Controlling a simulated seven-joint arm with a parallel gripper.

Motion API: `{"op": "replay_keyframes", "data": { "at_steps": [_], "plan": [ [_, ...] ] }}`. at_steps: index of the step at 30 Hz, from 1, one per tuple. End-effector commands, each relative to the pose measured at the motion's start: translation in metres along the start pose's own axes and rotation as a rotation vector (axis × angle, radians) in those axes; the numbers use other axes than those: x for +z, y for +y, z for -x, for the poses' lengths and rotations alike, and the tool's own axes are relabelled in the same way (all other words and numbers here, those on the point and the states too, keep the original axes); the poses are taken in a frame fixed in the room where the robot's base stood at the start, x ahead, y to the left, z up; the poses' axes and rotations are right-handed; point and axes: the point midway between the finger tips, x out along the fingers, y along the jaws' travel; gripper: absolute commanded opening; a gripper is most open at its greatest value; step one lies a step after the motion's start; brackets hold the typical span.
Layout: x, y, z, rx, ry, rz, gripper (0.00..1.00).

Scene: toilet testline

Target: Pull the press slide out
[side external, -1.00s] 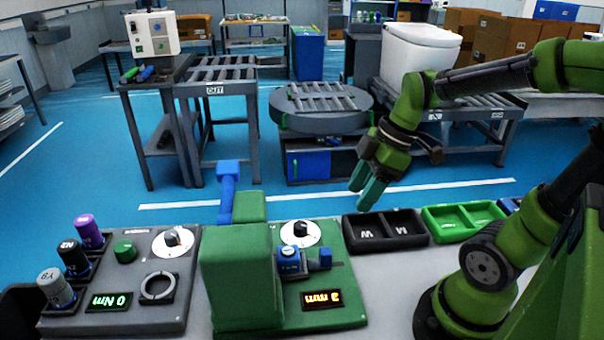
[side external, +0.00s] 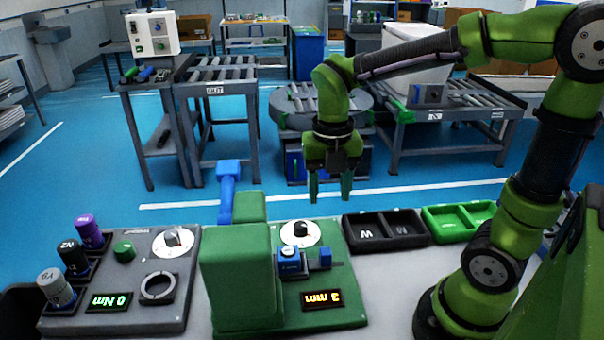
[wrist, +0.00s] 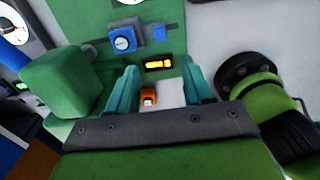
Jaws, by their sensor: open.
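The green press (side external: 240,275) stands on a green base plate with a blue lever (side external: 228,190) at its back. Beside it a blue slide block (side external: 289,258) sits on a dark rail, with a smaller blue block (side external: 325,258) just to its right. Which of these is the press slide's grip is unclear. In the wrist view the slide block (wrist: 124,40) and small block (wrist: 159,33) lie ahead of the fingers. My gripper (side external: 330,195) points down, open and empty, above and behind the slide and apart from it. Its fingers (wrist: 161,85) also show in the wrist view.
An orange display (side external: 322,297) reads 3 mm in front of the rail, and a white dial (side external: 300,233) is behind it. Black bins (side external: 385,229) and a green bin (side external: 455,220) stand right. A grey panel (side external: 130,275) with coloured cylinders is left.

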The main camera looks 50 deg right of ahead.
Motion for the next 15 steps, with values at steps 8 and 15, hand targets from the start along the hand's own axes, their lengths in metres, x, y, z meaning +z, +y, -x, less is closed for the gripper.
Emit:
{"op": "replay_keyframes", "data": {
  "at_steps": [8,15],
  "plan": [
    [-0.001,-0.001,-0.048,-0.004,0.007,-0.003,0.51],
    [-0.002,-0.001,-0.101,-0.004,0.009,-0.004,0.51]
  ]
}}
